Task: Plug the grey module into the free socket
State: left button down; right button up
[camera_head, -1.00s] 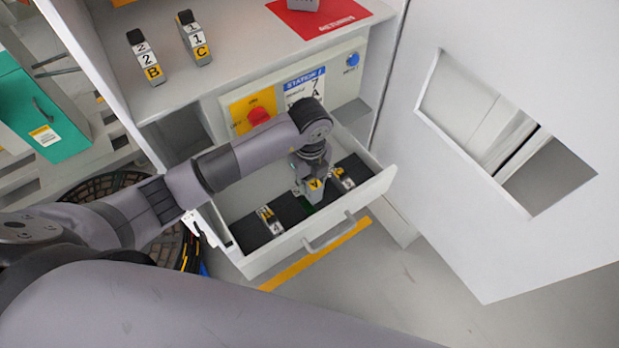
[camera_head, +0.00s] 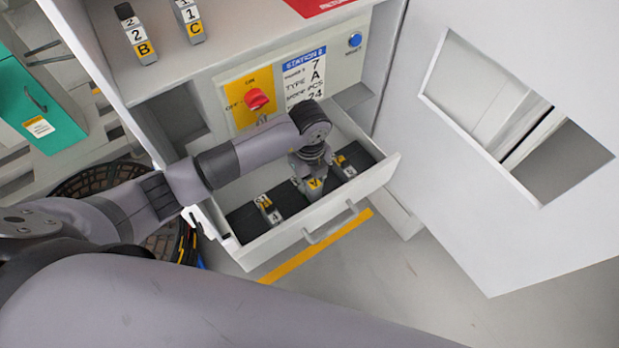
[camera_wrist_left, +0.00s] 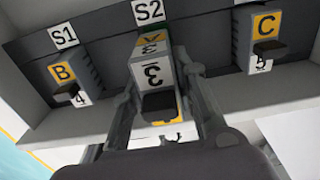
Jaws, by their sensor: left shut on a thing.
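The grey module (camera_head: 315,184), with a yellow A label and a 3, is at the middle socket marked S2 (camera_wrist_left: 149,11) in the open drawer (camera_head: 277,247). My left gripper (camera_head: 311,168) is shut on it from above. In the left wrist view the module (camera_wrist_left: 152,72) stands between the two fingers, in line with its neighbours. Its lower end is hidden, so I cannot tell whether it is fully seated. A module labelled B (camera_wrist_left: 63,73) sits in S1 and one labelled C (camera_wrist_left: 265,25) in the socket on the other side. My right gripper is out of view.
The shelf above holds spare modules B 2 (camera_head: 138,40) and C 1 (camera_head: 190,23). Behind the drawer is a panel with a red switch (camera_head: 257,99), a station card (camera_head: 305,76) and a blue button (camera_head: 354,40). A white door (camera_head: 520,225) stands at the right.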

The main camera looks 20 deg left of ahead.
aim_at(310, 190)
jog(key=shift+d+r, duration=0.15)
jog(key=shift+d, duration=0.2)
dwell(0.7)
pick_arm(q)
jog(key=shift+p, duration=0.45)
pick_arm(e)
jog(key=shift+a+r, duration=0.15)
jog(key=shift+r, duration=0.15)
pick_arm(q)
jog(key=shift+f+b, duration=1.65)
jog(key=shift+f, duration=0.6)
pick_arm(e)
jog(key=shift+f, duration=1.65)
pick_arm(q)
jog(key=c, duration=1.2)
grip_release()
jog(key=shift+r, duration=0.1)
notch_tip(310, 190, up, 12)
